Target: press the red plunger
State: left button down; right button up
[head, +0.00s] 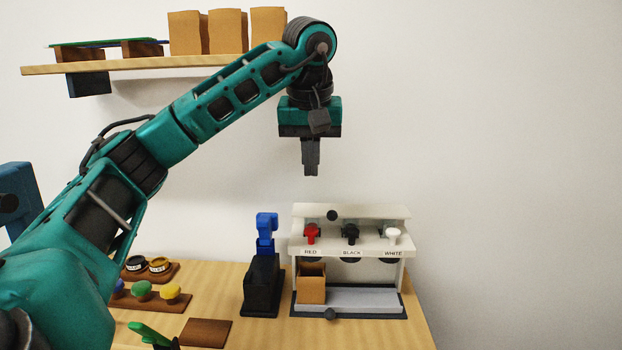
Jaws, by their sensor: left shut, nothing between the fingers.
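A white dispenser (350,247) stands at the right end of the counter. On its upper ledge sit a red plunger (312,233) at the left, a black plunger (351,233) in the middle and a white plunger (393,235) at the right, each above its printed label. An orange-brown box (311,286) stands on the dispenser's base under the red plunger. My left gripper (310,172) is shut and empty, pointing down in the air above the red plunger, with a clear gap to it. My right gripper is not in view.
A black stand with a blue top (265,270) is just left of the dispenser. Further left are colored knobs on a wooden rack (150,298), small jars (147,266) and a brown block (205,333). A wall shelf (140,64) with boxes is behind my arm.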

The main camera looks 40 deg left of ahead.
pick_arm(q)
jog(key=b, duration=0.1)
send_near(312, 232)
jog(key=f, duration=0.1)
jog(key=w+a+f, duration=0.1)
jog(key=f, duration=0.1)
jog(key=w+a+f, duration=0.1)
jog(key=shift+w+f, duration=0.1)
jog(key=shift+f, duration=1)
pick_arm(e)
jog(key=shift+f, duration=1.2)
pick_arm(q)
jog(key=shift+b, duration=0.3)
notch_tip(312, 232, down, 2)
jog(key=shift+f, duration=0.35)
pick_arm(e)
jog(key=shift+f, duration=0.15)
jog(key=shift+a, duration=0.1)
pick_arm(q)
jog(key=p+v, duration=0.2)
jog(key=v, duration=1.1)
jog(key=shift+r, duration=0.2)
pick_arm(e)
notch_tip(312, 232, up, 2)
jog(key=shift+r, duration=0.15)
